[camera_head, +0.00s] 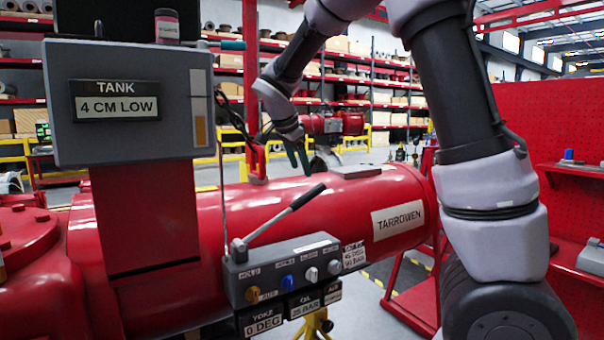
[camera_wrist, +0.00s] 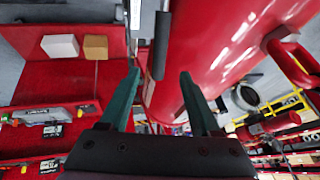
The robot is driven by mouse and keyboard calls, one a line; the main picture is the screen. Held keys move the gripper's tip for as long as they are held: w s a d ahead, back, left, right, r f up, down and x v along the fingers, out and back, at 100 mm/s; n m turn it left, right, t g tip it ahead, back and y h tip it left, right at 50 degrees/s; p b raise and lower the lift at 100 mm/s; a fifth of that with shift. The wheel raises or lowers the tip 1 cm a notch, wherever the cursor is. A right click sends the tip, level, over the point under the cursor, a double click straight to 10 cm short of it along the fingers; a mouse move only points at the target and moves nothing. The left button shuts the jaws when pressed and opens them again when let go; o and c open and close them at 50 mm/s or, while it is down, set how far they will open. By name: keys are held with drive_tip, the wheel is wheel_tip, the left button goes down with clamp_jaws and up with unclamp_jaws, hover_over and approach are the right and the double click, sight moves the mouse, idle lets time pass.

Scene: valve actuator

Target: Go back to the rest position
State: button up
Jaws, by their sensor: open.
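My gripper (camera_head: 293,152) hangs above and behind the red actuator cylinder in the head view, pointing down. In the wrist view its two green fingers (camera_wrist: 163,95) are spread apart with nothing between them. The red cylinder (camera_wrist: 215,50) fills the upper middle of the wrist view, close to the right finger. A grey lever with a black grip (camera_head: 285,212) rises from the control block on the cylinder's front. My gripper is apart from the lever.
The control block (camera_head: 285,268) carries several coloured knobs. A grey tank gauge box (camera_head: 130,140) reading "4 CM LOW" stands at left, with a small jar (camera_head: 167,27) on top. A red pegboard bench (camera_head: 560,120) is at right. Stocked shelves (camera_head: 390,80) line the back.

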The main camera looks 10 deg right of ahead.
drive_tip(key=s+d+r+n+y, duration=0.3)
drive_tip(key=s+d+r+y, duration=0.1)
drive_tip(key=s+d, duration=0.65)
drive_tip(key=s+d+n+t+y, duration=0.1)
drive_tip(key=s+n, duration=0.4)
drive_tip(key=s, duration=1.1)
drive_tip(key=shift+s+d+r+n+t+y, duration=0.3)
drive_tip(key=shift+s+r+t+y, duration=0.1)
drive_tip(key=shift+t, duration=0.2)
